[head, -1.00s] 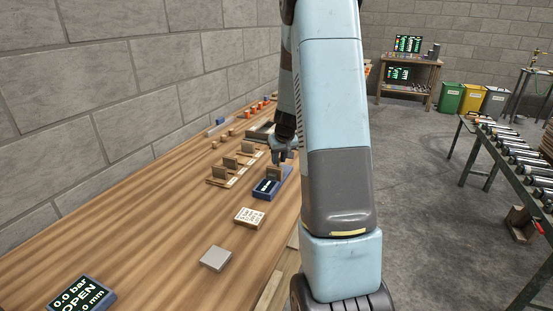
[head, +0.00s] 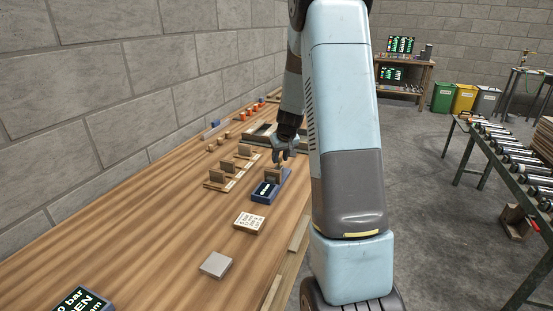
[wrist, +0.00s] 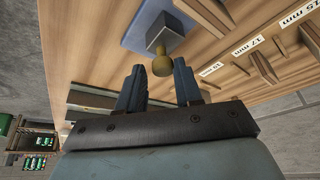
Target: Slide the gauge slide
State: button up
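The gauge has a blue base with a small dark display (head: 265,191) near the bench's right edge. Its upright slide block (head: 272,175) stands on the base just behind the display. In the wrist view the blue base (wrist: 139,28), the grey-brown slide block (wrist: 165,33) and a brass knob (wrist: 161,63) on it show. My gripper (wrist: 159,88) is open, its two dark fingers spread on either side of the line to the knob. The knob is just beyond the fingertips, with nothing between the fingers. In the head view my gripper (head: 282,157) is close above and behind the slide block.
Upright wooden blocks with mm labels (head: 230,172) stand left of the gauge. A printed card block (head: 249,221) and a grey square (head: 216,265) lie nearer. A dark-framed tray (head: 262,133) lies behind. A roller conveyor (head: 510,151) stands at right.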

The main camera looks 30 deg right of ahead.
jog(key=v, duration=1.3)
jog(key=shift+r, duration=0.3)
jog(key=shift+s, duration=0.1)
jog(key=s+a+r, duration=1)
jog(key=s+a, duration=0.2)
jog(key=s, duration=0.2)
jog(key=s+a, duration=0.3)
jog(key=s, duration=0.6)
jog(key=s+a+t, duration=0.1)
jog(key=s+a, duration=0.2)
jog(key=s, duration=0.5)
jog(key=shift+s+a+r, duration=0.25)
jog(key=shift+s+a, duration=0.1)
jog(key=shift+s, duration=0.05)
